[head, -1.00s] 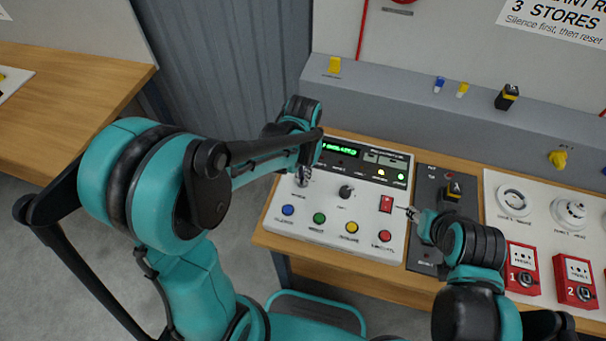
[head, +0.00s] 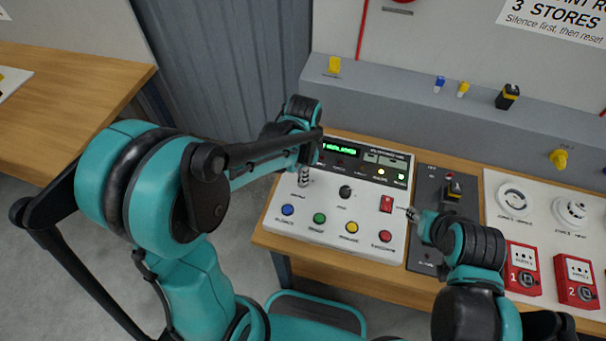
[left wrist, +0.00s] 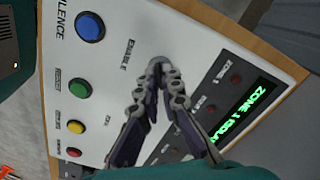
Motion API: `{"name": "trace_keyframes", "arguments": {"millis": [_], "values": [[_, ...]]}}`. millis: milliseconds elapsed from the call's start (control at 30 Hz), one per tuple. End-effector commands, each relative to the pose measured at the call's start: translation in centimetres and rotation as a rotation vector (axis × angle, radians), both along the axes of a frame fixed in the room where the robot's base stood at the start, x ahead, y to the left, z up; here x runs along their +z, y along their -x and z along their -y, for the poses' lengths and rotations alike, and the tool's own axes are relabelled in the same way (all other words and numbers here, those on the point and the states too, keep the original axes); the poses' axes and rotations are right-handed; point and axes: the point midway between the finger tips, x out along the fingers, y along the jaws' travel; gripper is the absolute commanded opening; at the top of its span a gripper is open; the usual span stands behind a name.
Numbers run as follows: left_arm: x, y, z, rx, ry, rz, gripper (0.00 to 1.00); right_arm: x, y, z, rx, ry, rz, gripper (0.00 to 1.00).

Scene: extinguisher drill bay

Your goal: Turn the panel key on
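The light grey control panel (head: 335,240) lies on the bench, with a lit green display (head: 340,149). My left gripper (head: 303,180) is over its upper left part, at the spot beside the ENABLE label. In the left wrist view the left fingers (left wrist: 159,66) come together at their tips, down at the panel face by that label. The panel key is hidden by the fingertips, which appear shut on it. My right gripper (head: 410,212) is at the panel's right edge, close to the red rocker switch (head: 386,204); its fingers are too small to read.
A black knob (head: 345,192) sits just right of my left gripper. A blue button (head: 288,210), green button (head: 319,218), yellow button (head: 352,227) and red button (head: 385,236) line the front. A dark panel (head: 427,257) and red call points (head: 522,268) are to the right.

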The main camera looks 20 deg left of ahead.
Motion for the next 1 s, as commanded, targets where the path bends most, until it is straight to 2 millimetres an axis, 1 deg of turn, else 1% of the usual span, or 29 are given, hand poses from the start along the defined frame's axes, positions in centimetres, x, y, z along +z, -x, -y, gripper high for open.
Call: {"name": "trace_keyframes", "arguments": {"millis": [300, 800, 833, 900, 1000], "values": [[0.05, -0.04, -0.04, -0.106, -0.001, 0.000, 0.00, -0.01, 0.00, 0.00, 0.000, 0.000, 0.000, 0.40], [0.06, -0.06, -0.05, -0.124, -0.001, 0.002, 0.00, -0.01, 0.00, 0.00, 0.000, 0.000, 0.000, 0.40], [0.06, -0.06, -0.05, -0.124, -0.002, 0.001, 0.10, -0.01, 0.00, 0.00, 0.000, 0.000, 0.000, 0.40], [0.06, -0.05, -0.05, -0.124, -0.001, 0.002, 0.26, -0.01, 0.00, 0.00, 0.000, 0.000, 0.000, 0.40], [0.04, -0.04, -0.04, -0.124, 0.000, 0.001, 0.26, -0.02, 0.00, 0.00, 0.000, 0.000, 0.000, 0.40]]}}
